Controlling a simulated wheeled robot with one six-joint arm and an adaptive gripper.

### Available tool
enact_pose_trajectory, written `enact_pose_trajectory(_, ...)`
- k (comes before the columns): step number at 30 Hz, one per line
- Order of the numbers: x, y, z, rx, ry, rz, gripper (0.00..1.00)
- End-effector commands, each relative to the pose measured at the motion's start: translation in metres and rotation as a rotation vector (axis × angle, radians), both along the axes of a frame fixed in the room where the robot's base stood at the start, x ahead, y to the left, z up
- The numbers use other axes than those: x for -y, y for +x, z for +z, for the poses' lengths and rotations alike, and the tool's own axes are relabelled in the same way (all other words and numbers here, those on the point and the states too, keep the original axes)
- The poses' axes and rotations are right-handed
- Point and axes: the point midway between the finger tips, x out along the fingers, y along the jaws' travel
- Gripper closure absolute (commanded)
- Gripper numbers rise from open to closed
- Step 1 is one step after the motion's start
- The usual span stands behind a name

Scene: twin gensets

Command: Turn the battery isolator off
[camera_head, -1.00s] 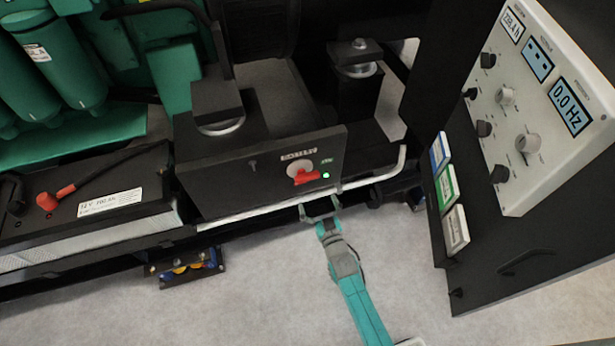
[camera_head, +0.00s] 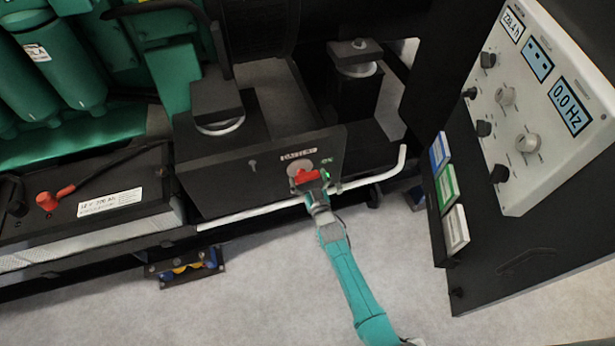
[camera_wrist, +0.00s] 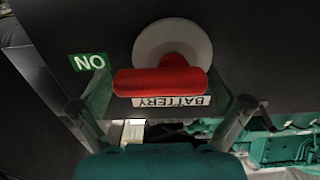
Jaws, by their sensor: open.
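The battery isolator is a red handle (camera_head: 307,177) on a pale round disc, set in the dark panel (camera_head: 220,185) under a "BATTERY" label (camera_head: 298,154). In the wrist view the red handle (camera_wrist: 160,80) lies crosswise, below the grey disc (camera_wrist: 172,42), with the upside-down label (camera_wrist: 171,101) behind it and a green "ON" tag (camera_wrist: 89,62) to its left. My gripper (camera_head: 315,184) is at the panel, just below the handle. In the wrist view my gripper's fingers (camera_wrist: 160,104) are spread on either side of the handle, apart from it.
A white rail (camera_head: 260,209) runs along the panel's lower edge. A black battery (camera_head: 90,185) with a red terminal stands at left. A control panel (camera_head: 540,110) with knobs and screens is at right. Open grey floor (camera_head: 240,300) lies in front.

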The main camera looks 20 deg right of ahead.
Motion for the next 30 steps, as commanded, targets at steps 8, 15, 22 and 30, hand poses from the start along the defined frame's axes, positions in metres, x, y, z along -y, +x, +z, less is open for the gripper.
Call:
enact_pose_trajectory(8, 0.0, -0.0002, 0.0, 0.0, 0.0, 0.0, 0.4)
enact_pose_trajectory(15, 0.0, -0.0002, 0.0, 0.0, 0.009, 0.0, 0.43)
enact_pose_trajectory(22, 0.0, -0.0001, -0.001, 0.0, 0.083, 0.0, 0.43)
enact_pose_trajectory(30, -0.0006, 0.0, -0.0038, 0.0, 0.29, 0.0, 0.43)
